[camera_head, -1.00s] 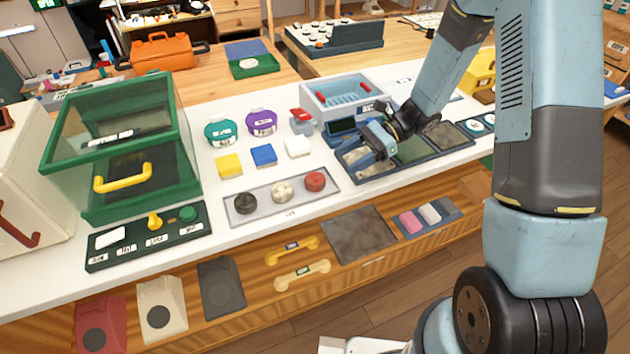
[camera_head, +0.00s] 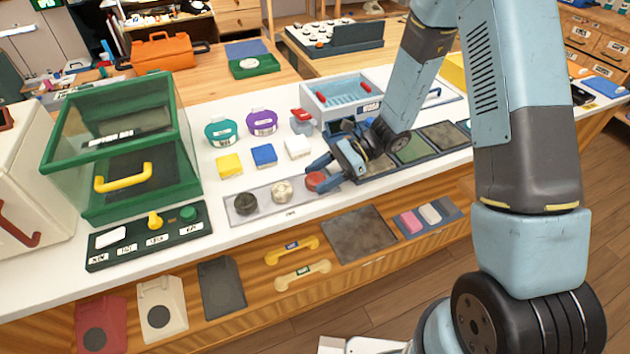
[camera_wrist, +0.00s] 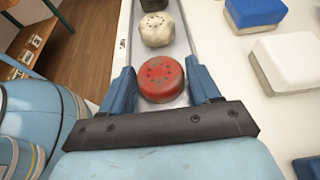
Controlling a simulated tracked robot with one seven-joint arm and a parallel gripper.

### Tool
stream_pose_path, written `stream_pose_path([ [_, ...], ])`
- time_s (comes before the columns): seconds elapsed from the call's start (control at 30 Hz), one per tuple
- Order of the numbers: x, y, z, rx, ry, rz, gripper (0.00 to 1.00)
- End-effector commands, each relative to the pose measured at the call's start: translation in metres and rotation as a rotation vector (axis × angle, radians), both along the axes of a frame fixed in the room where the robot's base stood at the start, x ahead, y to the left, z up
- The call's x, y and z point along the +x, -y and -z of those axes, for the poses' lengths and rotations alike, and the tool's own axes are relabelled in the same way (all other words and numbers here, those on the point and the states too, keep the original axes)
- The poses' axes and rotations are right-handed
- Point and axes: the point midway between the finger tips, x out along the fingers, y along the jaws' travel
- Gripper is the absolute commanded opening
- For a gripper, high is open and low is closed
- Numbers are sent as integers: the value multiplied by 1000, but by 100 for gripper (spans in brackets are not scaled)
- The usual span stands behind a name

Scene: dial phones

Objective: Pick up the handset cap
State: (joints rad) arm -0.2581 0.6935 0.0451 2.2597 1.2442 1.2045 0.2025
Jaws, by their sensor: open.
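Three round handset caps lie in a row on a pale tray (camera_head: 262,201) on the white counter. They are a black cap (camera_head: 246,203), a cream cap (camera_head: 281,191) and a red cap (camera_head: 315,181), each with small holes on top. My gripper (camera_head: 318,179) is open at the red cap. In the wrist view, the red cap (camera_wrist: 161,79) lies between the tips of my two blue fingers (camera_wrist: 163,88), with the cream cap (camera_wrist: 157,29) beyond it. The black cap is cut off at the top edge there. In the head view my fingers partly cover the red cap.
Blue (camera_head: 264,155), white (camera_head: 297,147) and yellow (camera_head: 228,164) blocks stand behind the tray. A dark sectioned tray (camera_head: 412,150) lies right, partly behind my arm. A green glass case (camera_head: 125,150) stands left. Two handsets (camera_head: 303,274) lie on the lower shelf.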

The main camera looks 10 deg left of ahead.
Motion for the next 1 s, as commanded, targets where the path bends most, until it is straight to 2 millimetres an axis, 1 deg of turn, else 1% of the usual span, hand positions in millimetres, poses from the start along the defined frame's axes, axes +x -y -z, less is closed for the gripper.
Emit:
stream_pose_path([
  [0.1, 0, 0, 0, 0, 0, 0, 61],
  [0.47, 0, 1, 0, 0, 0, 1, 27],
  [0.77, 1, 1, -2, 1, 1, 1, 26],
  [0.87, 1, 1, -9, 1, 2, 1, 26],
  [1.0, 1, 1, -27, 1, 6, 0, 26],
])
